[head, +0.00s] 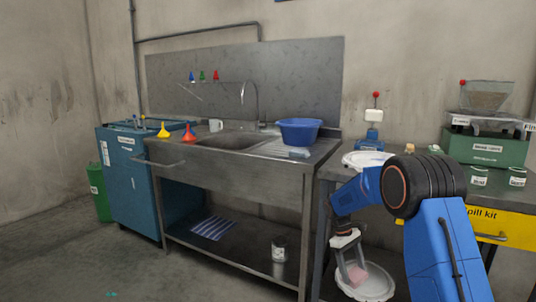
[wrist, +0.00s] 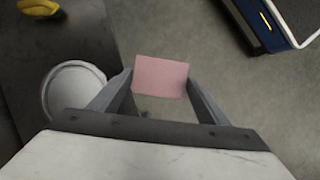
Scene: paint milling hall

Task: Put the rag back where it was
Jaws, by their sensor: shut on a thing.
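My gripper (head: 351,272) hangs low at the right, in front of the workbench. It is shut on a pink, flat-faced rectangular piece (head: 357,275), which looks like a folded rag. The wrist view shows the pink rag (wrist: 161,77) between the two fingers of my gripper (wrist: 158,85), over bare grey floor. In the head view it overlaps a round white tub (head: 376,294) low by the bench. In the wrist view the tub (wrist: 48,95) is left of the fingers, apart from the rag. A striped blue-and-white cloth (head: 213,228) lies on the sink's lower shelf.
The steel sink table (head: 230,171) holds a blue basin (head: 299,132), funnels and a mug. A can (head: 279,248) stands on its lower shelf. The workbench at right carries a white plate (head: 366,159) and a green machine (head: 487,147). Open floor lies at the front left.

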